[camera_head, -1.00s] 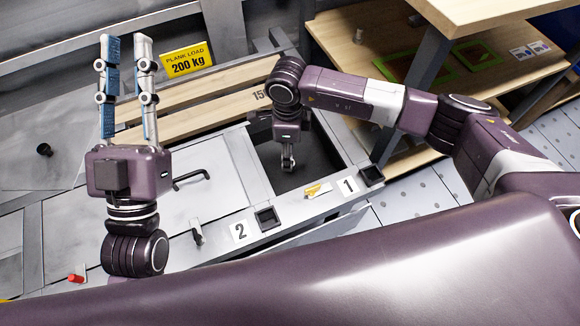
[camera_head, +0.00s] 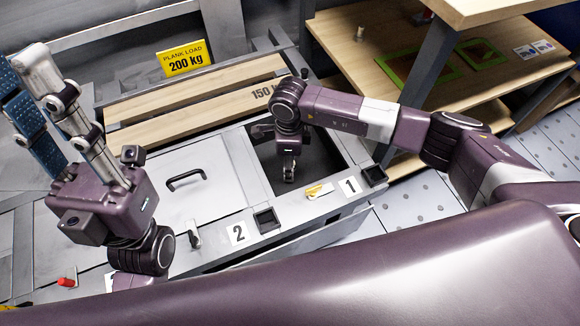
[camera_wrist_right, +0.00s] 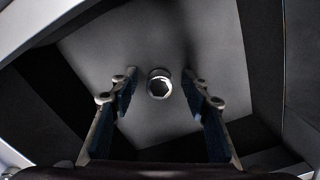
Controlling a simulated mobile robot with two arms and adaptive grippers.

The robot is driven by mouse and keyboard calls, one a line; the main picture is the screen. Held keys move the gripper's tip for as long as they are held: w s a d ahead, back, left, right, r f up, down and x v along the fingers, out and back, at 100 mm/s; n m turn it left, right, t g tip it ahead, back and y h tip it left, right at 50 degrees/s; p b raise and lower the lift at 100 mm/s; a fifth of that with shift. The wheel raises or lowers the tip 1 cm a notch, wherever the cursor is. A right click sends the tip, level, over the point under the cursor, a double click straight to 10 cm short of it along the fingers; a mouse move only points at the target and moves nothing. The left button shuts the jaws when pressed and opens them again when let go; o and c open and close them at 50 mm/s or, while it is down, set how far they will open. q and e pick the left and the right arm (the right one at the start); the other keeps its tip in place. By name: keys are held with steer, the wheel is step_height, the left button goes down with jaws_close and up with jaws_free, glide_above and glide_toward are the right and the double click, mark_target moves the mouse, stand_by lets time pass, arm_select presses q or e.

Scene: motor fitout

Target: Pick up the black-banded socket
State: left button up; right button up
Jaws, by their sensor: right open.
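A small round socket (camera_wrist_right: 159,84) with a bright rim and dark opening stands on the grey floor of the open compartment (camera_head: 316,171), in the right wrist view. Its band colour cannot be told in the dim light. My right gripper (camera_wrist_right: 164,77) points down into the compartment beside label 1, its two fingers apart with the socket between them in the picture. Contact does not show. In the head view the right gripper (camera_head: 289,172) hides the socket. My left gripper (camera_head: 20,62) is raised at the far left, fingers apart and empty.
Compartment walls (camera_wrist_right: 265,65) surround the right gripper. A closed lid with a black handle (camera_head: 186,180) lies left of the opening. Wooden planks (camera_head: 190,108) lie behind. A wooden shelf (camera_head: 345,60) stands at the right. A red-topped item (camera_head: 67,282) is at lower left.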

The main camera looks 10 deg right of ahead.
jaws_close()
stand_by(0.4)
